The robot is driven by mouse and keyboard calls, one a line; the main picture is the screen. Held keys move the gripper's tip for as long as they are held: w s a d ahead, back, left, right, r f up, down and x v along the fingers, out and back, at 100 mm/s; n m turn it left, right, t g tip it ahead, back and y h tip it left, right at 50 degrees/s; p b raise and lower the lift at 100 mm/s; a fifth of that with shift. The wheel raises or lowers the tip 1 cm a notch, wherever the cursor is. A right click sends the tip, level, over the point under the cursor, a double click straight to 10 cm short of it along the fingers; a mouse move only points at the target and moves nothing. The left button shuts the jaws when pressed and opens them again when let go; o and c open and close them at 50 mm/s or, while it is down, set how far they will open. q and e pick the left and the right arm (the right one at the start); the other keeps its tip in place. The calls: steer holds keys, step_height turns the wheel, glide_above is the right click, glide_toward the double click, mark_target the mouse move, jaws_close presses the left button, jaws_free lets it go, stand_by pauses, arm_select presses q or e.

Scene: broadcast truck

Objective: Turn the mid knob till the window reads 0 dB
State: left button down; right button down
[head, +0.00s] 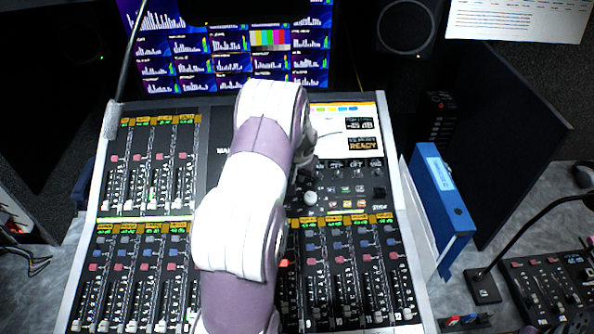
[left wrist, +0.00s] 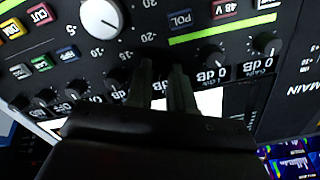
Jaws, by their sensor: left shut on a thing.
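My left gripper (left wrist: 163,82) is shut on a small dark knob, taken as the mid knob, in the row of knobs on the mixing console (head: 208,150). The fingers hide most of that knob and its label. The left wrist view shows the panel upside down. The small window beside the fingers is partly covered, and its full reading cannot be told. Two neighbouring windows, one (left wrist: 212,76) nearer the fingers and one (left wrist: 258,68) by the gain knob (left wrist: 265,43), read 0 dB. In the head view my left arm hides much of the gripper (head: 304,172). My right gripper is not in view.
A large white-faced dial (left wrist: 101,18) and several coloured buttons lie close to the fingers. Fader banks (head: 345,275) fill the console's lower part. Screens (head: 235,50) stand behind it. A blue binder (head: 442,195) stands to the right, with a second panel (head: 550,285) farther right.

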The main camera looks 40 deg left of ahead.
arm_select(q)
steer(key=shift+m, duration=0.4)
steer(key=c, duration=1)
jaws_free()
steer(key=shift+r, duration=0.1)
steer(key=v, duration=1.2)
steer(key=shift+s+r+b, duration=0.1)
steer(key=shift+r+b, duration=0.15)
steer(key=shift+b, duration=0.15)
